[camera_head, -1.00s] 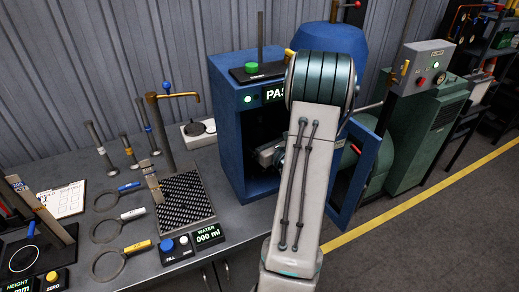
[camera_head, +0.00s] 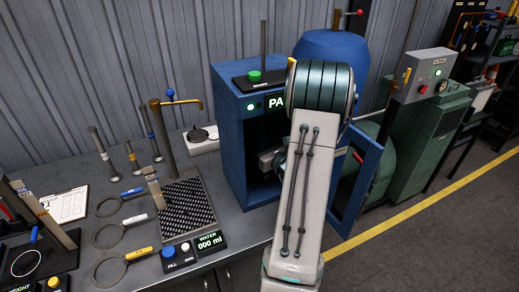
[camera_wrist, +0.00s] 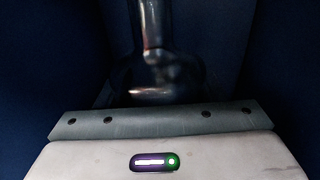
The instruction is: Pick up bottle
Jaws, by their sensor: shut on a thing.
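A clear, dark-looking bottle (camera_wrist: 155,65) stands in front of my gripper in the wrist view, with its neck at the top of the picture and its rounded body below. My gripper (camera_wrist: 153,108) is shut on the bottle; its fingertips are hard to make out in the dark. In the head view my gripper reaches into the open blue cabinet (camera_head: 229,150), mostly hidden behind my arm. The bottle cannot be seen in the head view.
The cabinet door (camera_head: 357,180) stands open at the right, close to my arm. Blue inner walls lie close on both sides in the wrist view. On the bench left of the cabinet are a water tap (camera_head: 170,130), a drain grate (camera_head: 184,208) and several ring tools.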

